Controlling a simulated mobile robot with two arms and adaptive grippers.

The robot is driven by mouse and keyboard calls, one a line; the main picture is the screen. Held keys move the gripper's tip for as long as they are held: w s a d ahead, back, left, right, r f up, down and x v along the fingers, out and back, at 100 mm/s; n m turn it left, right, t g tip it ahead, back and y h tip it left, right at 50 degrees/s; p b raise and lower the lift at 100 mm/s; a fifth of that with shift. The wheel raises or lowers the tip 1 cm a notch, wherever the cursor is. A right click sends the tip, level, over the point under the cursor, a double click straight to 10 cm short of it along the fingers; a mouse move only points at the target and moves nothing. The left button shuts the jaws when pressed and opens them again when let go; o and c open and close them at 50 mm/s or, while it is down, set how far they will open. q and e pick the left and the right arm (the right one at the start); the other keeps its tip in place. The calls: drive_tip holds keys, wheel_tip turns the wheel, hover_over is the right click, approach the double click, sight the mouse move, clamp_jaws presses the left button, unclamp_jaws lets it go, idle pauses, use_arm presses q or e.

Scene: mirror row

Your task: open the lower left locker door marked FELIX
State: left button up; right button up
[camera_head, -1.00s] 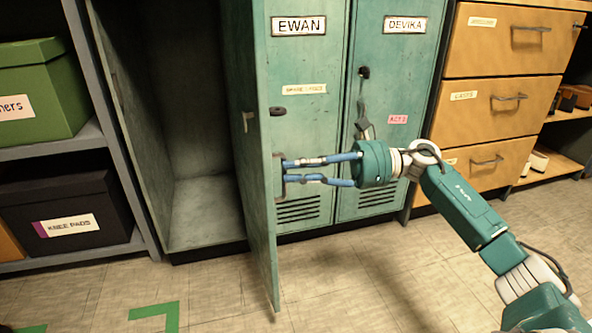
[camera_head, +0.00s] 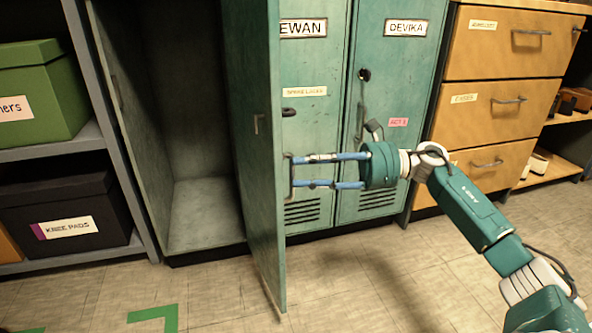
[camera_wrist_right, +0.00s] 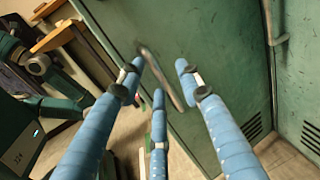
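The left locker's green door (camera_head: 258,190) stands swung wide open, its free edge toward me. No FELIX label is readable. Its bar handle (camera_wrist_right: 163,78) shows in the right wrist view on the door's outer face. My right gripper (camera_head: 291,172) is at this handle on the door's right side. Its blue fingers are spread, with the handle between or just beyond the tips; contact cannot be told. My left gripper is not in view.
The opened locker (camera_head: 205,205) looks empty. The EWAN door (camera_head: 315,130) and DEVIKA door (camera_head: 400,130) are closed at right. Wooden drawers (camera_head: 500,105) stand further right, a shelf with a green box (camera_head: 40,95) at left. The floor in front is clear.

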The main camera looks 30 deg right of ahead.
drive_tip(key=v, duration=1)
drive_tip(key=shift+s+f, duration=0.1)
